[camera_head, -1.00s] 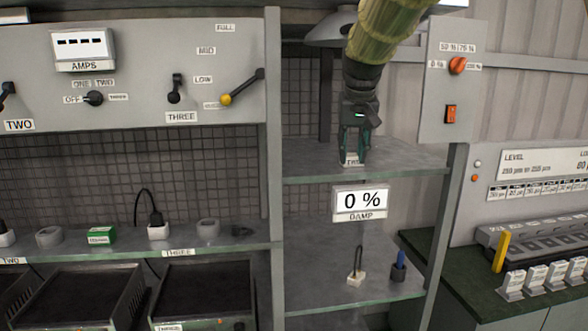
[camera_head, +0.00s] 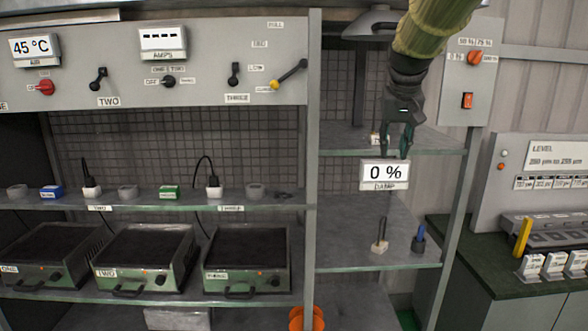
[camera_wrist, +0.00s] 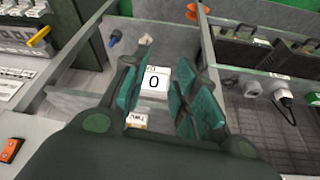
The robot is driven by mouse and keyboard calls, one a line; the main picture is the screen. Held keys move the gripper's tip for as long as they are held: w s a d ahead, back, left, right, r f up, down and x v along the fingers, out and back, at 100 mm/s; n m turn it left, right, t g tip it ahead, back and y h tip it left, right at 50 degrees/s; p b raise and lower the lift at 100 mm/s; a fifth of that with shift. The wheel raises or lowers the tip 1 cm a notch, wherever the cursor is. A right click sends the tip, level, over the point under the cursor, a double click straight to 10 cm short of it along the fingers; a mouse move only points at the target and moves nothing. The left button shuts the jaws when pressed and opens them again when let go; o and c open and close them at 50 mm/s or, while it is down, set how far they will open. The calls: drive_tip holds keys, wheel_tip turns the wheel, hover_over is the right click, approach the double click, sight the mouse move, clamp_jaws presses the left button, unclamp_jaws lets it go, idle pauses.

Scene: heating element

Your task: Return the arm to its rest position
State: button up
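My gripper (camera_head: 398,140) hangs from my arm in front of the right-hand shelf unit, fingers pointing down, just above the "0 %" damp display (camera_head: 384,173). In the wrist view the gripper's teal fingers (camera_wrist: 160,95) are spread apart with nothing held between them. The display (camera_wrist: 154,80) shows beyond the fingers there. A small label block (camera_wrist: 137,120) stands on the upper shelf and is partly hidden behind the gripper in the head view.
Left of my arm is a control panel (camera_head: 205,75) with switches and a shelf of heaters, the nearest marked three (camera_head: 248,262). A switch panel (camera_head: 470,60) is close at right.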

wheel_tip(320, 180, down, 29)
drive_tip(key=w+d+g+b, duration=0.1)
drive_tip(key=w+d+b, duration=0.1)
drive_tip(key=s+f+g+b, duration=0.1)
drive_tip(key=s+f, duration=0.4)
drive_tip(key=f, duration=0.6)
drive_tip(key=s+f, duration=0.4)
drive_tip(key=f, duration=0.7)
drive_tip(key=s+f+n+g+b, duration=0.1)
drive_tip(key=s+f+g+b, duration=0.1)
drive_tip(key=s+f, duration=1.75)
drive_tip(key=s+a+f, duration=0.1)
drive_tip(key=s+f, duration=0.3)
drive_tip(key=s, duration=0.6)
drive_tip(key=s+a+f+b, duration=0.1)
drive_tip(key=s+f, duration=0.3)
drive_tip(key=s, duration=0.6)
drive_tip(key=shift+a+f+g+y+b, duration=0.25)
drive_tip(key=shift+a+g+y+b, duration=0.05)
drive_tip(key=shift+y, duration=0.1)
